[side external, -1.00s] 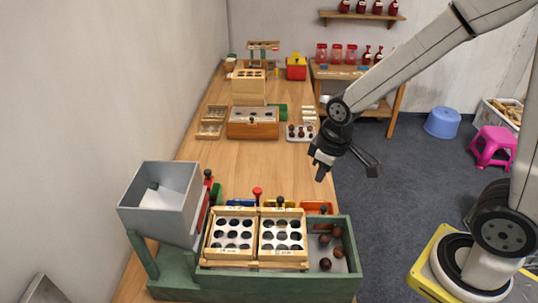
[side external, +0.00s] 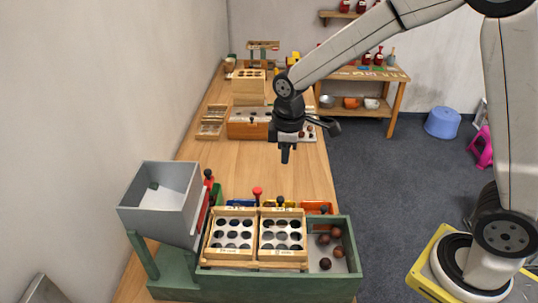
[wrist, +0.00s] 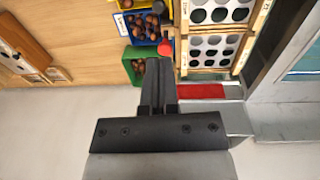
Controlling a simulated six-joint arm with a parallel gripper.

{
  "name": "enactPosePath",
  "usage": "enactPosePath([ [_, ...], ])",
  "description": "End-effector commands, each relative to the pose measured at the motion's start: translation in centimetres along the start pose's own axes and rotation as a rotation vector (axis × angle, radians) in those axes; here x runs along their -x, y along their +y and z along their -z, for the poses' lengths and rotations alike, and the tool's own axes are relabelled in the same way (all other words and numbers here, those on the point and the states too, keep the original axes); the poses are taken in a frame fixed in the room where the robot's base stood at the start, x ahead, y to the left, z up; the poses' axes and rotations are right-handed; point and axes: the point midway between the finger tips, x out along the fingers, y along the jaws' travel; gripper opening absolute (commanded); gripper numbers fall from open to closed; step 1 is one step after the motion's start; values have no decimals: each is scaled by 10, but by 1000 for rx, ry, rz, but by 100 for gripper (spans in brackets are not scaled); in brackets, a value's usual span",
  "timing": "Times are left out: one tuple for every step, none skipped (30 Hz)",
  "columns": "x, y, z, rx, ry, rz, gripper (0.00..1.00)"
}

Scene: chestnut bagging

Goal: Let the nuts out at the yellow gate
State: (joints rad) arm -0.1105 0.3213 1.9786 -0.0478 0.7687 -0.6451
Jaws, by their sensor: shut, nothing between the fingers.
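A green-framed sorter (side external: 252,284) carries two wooden trays (side external: 256,262) with round holes, below a grey hopper (side external: 160,214). A yellow bin (side external: 289,204) shows partly behind the trays, with a dark knob (side external: 280,200) standing at it. I cannot tell a yellow gate apart from this bin. The yellow bin also shows in part at the top of the wrist view (wrist: 170,10). Brown nuts (side external: 326,264) lie in the sorter's right end. My gripper (side external: 285,160) is shut and empty, pointing down, high above the table beyond the sorter.
A red knob (side external: 257,192) rises between the blue bin (side external: 240,202) and the yellow one; an orange bin (side external: 317,207) is to the right. A green bin (wrist: 137,64) holds nuts. A wooden box (side external: 247,130) stands farther back. The table between is mostly clear.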

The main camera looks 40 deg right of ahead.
Motion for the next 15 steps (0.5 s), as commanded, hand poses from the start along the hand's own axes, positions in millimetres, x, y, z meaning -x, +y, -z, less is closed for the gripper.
enactPosePath([
  [-4, 0, 0, -1, -2, 1, 0],
  [-7, 0, 0, -1, -2, 1, 0],
  [-11, 0, 0, -1, -2, 1, 0],
  [-14, 0, -1, -1, -3, 2, 0],
  [-17, 0, -1, -1, -3, 2, 0],
  [-22, 0, -1, -1, -2, 2, 0],
  [-26, 0, -1, -1, -3, 2, 0],
  [-30, 0, -1, -1, -4, 3, 0],
  [-35, 0, -1, -1, -3, 2, 0],
  [-39, 0, -1, -1, -3, 2, 0],
  [-44, -1, -1, -1, -4, 3, 0],
  [-49, 0, -1, -1, -3, 2, 0],
  [-53, 0, -1, -1, -4, 2, 0],
  [-57, 0, -1, -1, -4, 2, 0],
  [-62, 0, -1, -1, -3, 2, 0],
])
